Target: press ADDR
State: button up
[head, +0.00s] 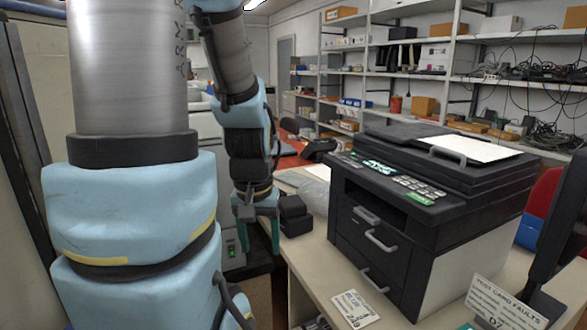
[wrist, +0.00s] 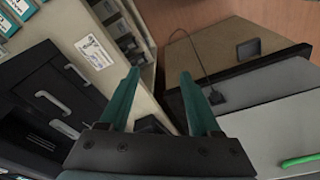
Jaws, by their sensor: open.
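The black printer (head: 435,210) stands on the desk in the head view, with its sloped control panel (head: 395,178) at the front top. The panel has a lit display (head: 379,167), pale keys (head: 420,187) and a green label (head: 419,199). I cannot read which key is ADDR. My gripper (head: 260,238) hangs left of the printer, apart from it and pointing down. In the wrist view my gripper (wrist: 159,80) has its teal fingers spread, with nothing between them. The printer's drawer front (wrist: 45,95) shows at the left there; no panel keys can be made out.
A printed card (head: 355,309) lies on the desk before the printer. A small black device (head: 295,215) sits between my gripper and the printer. Shelves (head: 480,80) line the back.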

grip_shut()
dwell(1.2)
